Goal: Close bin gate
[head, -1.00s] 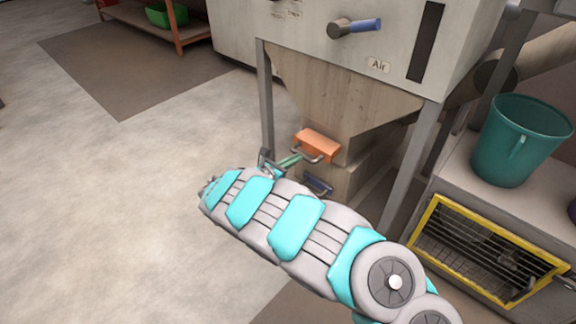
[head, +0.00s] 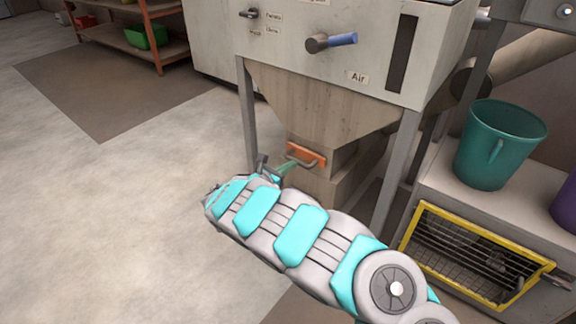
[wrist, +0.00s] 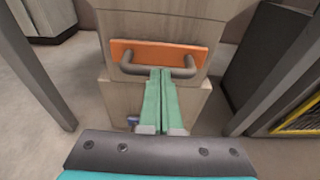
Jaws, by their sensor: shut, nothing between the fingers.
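The bin gate is an orange plate (head: 307,154) with a grey bar handle on the front of the hopper's lower outlet. In the wrist view the orange plate (wrist: 158,50) lies against the pale outlet front, with its grey handle (wrist: 133,69) below. My gripper (wrist: 160,73) has its two green fingers together, with nothing between them. Their tips are at the middle of the handle bar, touching it or very close. In the head view my gripper (head: 288,168) reaches the handle from the front left, and my arm hides part of the lower outlet.
Grey hopper legs (head: 247,120) stand on both sides of the outlet. A blue-handled lever (head: 331,42) is on the panel above. A teal bucket (head: 497,145) stands on a bench at right, above a yellow-framed grille (head: 420,207). The floor at left is clear.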

